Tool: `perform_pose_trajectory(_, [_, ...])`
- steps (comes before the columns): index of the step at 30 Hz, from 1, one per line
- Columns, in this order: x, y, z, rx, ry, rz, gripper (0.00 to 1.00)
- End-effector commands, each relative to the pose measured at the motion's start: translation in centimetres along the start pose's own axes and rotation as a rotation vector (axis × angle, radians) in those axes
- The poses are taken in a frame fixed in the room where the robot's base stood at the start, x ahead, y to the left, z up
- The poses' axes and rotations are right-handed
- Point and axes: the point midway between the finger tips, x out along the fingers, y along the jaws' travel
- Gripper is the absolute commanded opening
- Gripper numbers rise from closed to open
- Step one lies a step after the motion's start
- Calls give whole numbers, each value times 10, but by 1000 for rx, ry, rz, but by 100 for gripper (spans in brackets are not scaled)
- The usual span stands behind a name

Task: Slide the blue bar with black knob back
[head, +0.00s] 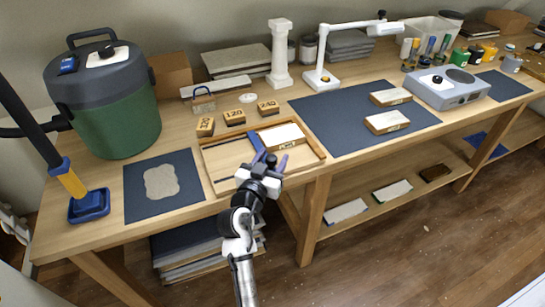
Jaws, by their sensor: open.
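A narrow bright blue piece, seemingly the blue bar (256,141), shows in the shallow wooden tray (207,168) at the front edge of the table. It lies just left of a white-topped block (283,136). My gripper (270,161) is over the tray's front part, at the near end of the blue piece, with its fingers apart. Dark parts show between the fingers; I cannot tell the black knob from my gripper there. My wrist hides part of the bar and the tray's front rim. Contact cannot be told.
Several wooden number blocks (234,117) stand behind the tray. A dark mat with a grey patch (161,181) and a green canister (115,122) are to the left. A larger dark mat (340,112) with two sanding blocks is to the right.

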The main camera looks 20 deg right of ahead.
Motion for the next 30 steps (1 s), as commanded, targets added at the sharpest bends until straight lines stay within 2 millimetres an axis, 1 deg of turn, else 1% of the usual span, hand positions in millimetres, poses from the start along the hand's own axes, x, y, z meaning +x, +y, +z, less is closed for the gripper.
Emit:
perform_pose_trajectory(4, [0, 0, 0, 0, 0, 0, 49])
perform_pose_trajectory(15, [0, 0, 0, 0, 0, 0, 0])
perform_pose_trajectory(20, [0, 0, 0, 0, 0, 0, 0])
perform_pose_trajectory(23, [-4, -6, 2, 0, 1, -3, 0])
perform_pose_trajectory(26, [-15, -19, 5, 1, 3, -7, 0])
perform_pose_trajectory(30, [-40, -44, 7, 3, 4, -11, 0])
